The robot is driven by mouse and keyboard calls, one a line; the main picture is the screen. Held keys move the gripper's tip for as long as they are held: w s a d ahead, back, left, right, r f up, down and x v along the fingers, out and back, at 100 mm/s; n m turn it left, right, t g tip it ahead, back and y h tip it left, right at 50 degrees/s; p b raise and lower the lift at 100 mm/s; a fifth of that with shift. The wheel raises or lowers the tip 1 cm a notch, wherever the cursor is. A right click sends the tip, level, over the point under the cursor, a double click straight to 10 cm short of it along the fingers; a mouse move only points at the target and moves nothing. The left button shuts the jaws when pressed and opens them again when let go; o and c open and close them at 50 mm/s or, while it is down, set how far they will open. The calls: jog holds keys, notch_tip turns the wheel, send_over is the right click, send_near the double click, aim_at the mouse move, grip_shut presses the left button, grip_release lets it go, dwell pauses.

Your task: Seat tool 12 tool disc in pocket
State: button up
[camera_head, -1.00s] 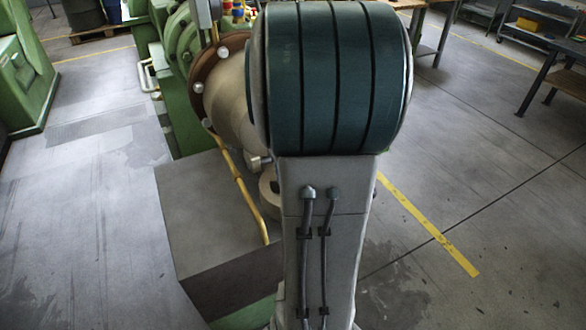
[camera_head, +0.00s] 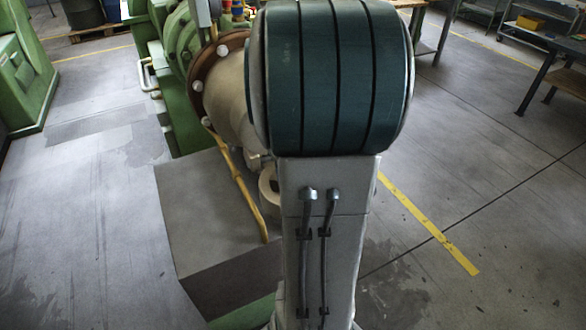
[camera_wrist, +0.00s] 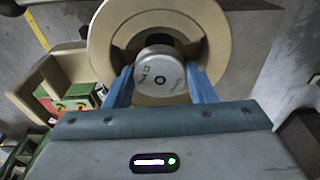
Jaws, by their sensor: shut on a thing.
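In the wrist view my gripper (camera_wrist: 160,88) has its two blue fingers closed on the sides of a small round grey-white tool disc (camera_wrist: 158,76). The disc has a dark centre hole and small markings too small to read. Behind it is a round beige ring (camera_wrist: 108,22) with a dark opening, and the disc overlaps that opening. I cannot tell whether the disc is inside the opening or in front of it. In the head view my arm hides the gripper and the disc.
A grey block (camera_head: 205,205) stands beside my arm, with a yellow pipe (camera_head: 240,190) along it. A green machine with a brown flange (camera_head: 208,85) is behind. Workbenches stand at the upper right. Open floor (camera_head: 80,220) lies to the left and right.

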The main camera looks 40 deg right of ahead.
jog(key=shift+f, duration=0.1)
dwell(0.5)
jog(key=shift+f+b, duration=0.9)
jog(key=shift+f, duration=0.3)
jog(key=shift+f+b, duration=1)
jog(key=shift+b, duration=0.1)
dwell(0.4)
jog(key=o, duration=1.1)
jog(key=shift+o, duration=0.2)
jog(key=shift+r, duration=0.1)
